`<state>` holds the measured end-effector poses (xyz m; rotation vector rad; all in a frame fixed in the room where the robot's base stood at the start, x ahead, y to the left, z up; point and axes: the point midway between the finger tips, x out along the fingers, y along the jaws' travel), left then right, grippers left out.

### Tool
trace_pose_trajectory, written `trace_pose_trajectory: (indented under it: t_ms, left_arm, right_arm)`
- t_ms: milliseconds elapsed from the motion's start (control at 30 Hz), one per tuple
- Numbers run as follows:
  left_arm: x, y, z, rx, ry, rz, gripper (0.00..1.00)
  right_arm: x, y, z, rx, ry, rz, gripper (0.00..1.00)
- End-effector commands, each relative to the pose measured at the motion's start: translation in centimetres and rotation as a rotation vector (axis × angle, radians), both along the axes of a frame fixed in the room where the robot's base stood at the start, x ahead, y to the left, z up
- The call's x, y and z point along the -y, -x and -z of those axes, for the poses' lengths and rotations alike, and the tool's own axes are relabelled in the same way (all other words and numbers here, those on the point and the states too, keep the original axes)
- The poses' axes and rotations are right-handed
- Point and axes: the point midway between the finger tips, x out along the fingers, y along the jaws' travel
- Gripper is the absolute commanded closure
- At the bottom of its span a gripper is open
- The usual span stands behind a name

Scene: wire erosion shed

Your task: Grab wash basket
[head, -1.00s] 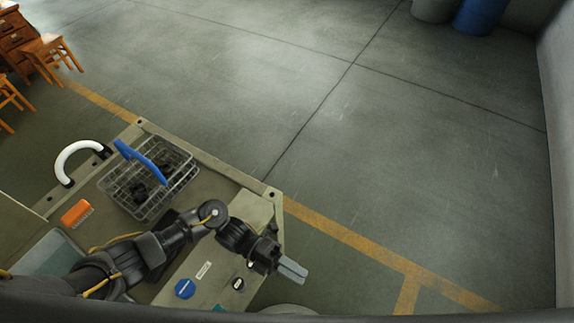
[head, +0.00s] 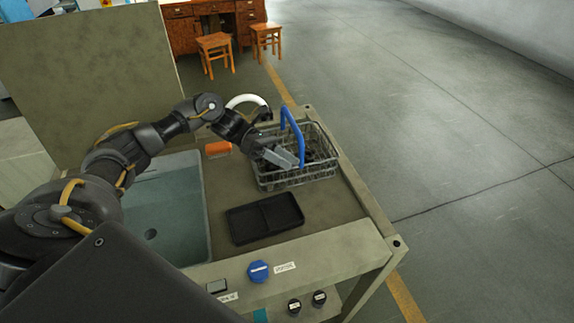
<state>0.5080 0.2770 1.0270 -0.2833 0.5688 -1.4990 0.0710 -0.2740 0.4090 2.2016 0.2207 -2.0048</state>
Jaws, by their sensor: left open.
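The wash basket (head: 322,172) is a grey wire basket with a blue handle (head: 292,130) arching over it. It stands on the worktop at the right, and dark parts lie inside it. My left gripper (head: 285,158) is over the left part of the basket, its pale fingers pointing toward the blue handle. It is open, and nothing shows held in it. I cannot tell whether the fingertips touch the handle. My right gripper is not in view.
A sink (head: 165,225) is at the left of the worktop. A black tray (head: 265,218) lies in front of the basket. An orange block (head: 217,148) and a white curved spout (head: 246,99) are behind. Stools and a desk (head: 190,35) stand farther back. The floor at right is clear.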

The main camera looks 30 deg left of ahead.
Motion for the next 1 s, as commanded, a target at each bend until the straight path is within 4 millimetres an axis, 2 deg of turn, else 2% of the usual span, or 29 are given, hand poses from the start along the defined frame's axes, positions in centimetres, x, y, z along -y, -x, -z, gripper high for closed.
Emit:
trace_pose_trajectory:
  t_ms: [33,200,300,433,533,633,900,1000]
  left_arm:
    - [-1.5,-0.8,1.3,0.064,-0.035,-0.019,0.58]
    - [-6.4,-2.9,2.0,0.293,-0.158,-0.073,0.58]
    - [-8.5,-3.6,1.8,0.392,-0.216,-0.092,0.58]
    - [-9.8,-3.9,1.4,0.453,-0.251,-0.101,0.58]
    - [-10.0,-4.0,1.2,0.463,-0.256,-0.101,0.58]
    - [-9.4,-4.1,1.3,0.461,-0.255,-0.099,0.58]
    - [-5.7,-4.9,2.7,0.459,-0.253,-0.1,0.58]
    - [-5.1,-5.1,3.1,0.459,-0.254,-0.101,0.58]
  right_arm:
    - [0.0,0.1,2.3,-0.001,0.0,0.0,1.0]
    - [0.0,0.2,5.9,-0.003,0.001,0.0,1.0]
    - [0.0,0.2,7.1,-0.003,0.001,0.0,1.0]
    - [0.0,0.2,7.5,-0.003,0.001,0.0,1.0]
    - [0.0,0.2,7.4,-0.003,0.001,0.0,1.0]
    - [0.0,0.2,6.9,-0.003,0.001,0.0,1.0]
    - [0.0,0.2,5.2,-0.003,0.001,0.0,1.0]
    - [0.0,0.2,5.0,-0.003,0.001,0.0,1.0]
